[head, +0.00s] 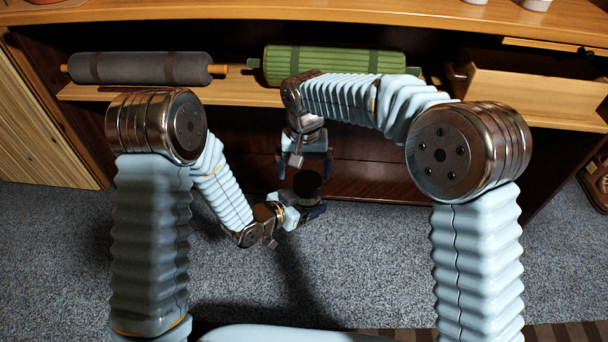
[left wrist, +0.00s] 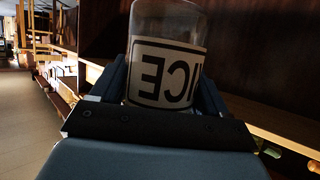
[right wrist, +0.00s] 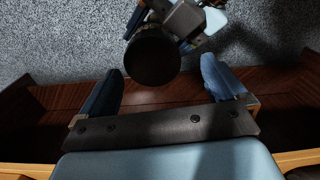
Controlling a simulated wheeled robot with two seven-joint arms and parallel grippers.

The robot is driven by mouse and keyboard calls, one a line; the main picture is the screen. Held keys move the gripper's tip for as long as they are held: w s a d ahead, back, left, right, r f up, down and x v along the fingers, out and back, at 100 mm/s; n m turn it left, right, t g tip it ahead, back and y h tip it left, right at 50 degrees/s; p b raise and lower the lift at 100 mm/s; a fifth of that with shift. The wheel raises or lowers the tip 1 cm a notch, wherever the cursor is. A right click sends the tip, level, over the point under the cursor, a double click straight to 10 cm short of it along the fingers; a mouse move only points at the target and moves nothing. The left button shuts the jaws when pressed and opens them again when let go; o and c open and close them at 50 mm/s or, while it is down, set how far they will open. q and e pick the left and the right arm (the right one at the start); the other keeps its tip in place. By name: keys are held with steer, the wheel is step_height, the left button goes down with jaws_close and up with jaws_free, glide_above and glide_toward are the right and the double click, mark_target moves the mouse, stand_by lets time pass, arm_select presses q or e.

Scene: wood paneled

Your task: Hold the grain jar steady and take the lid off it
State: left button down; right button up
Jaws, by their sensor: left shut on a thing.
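The grain jar (left wrist: 168,25) is clear glass with a white label bearing large dark letters, seen upside down in the left wrist view. My left gripper (head: 302,212) is shut around the jar's sides; its fingers flank the label in the left wrist view. The dark round lid (head: 307,184) sits on top of the jar and shows from above in the right wrist view (right wrist: 152,56). My right gripper (head: 305,168) is open, pointing down just above the lid. In the right wrist view the lid lies between the two fingertips, with gaps on both sides.
A green rolled mat (head: 335,60) and a dark grey roll (head: 140,68) lie on the wooden shelf (head: 240,92) behind the arms. A wooden box (head: 535,95) stands at the right. Grey carpet (head: 360,270) below is clear.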

mark_target(308, 180)
steer(key=shift+r, duration=0.9)
steer(key=shift+c, duration=0.3)
steer(key=shift+d+r+m, duration=0.25)
steer(key=shift+r, duration=0.35)
steer(key=shift+d+r+m, duration=0.2)
steer(key=shift+r+m, duration=0.05)
steer(key=shift+r, duration=0.3)
step_height(308, 180, down, 8)
steer(key=shift+r, duration=0.2)
steer(key=c, duration=1.1)
steer(key=o, duration=1.2)
steer(key=shift+r, duration=0.1)
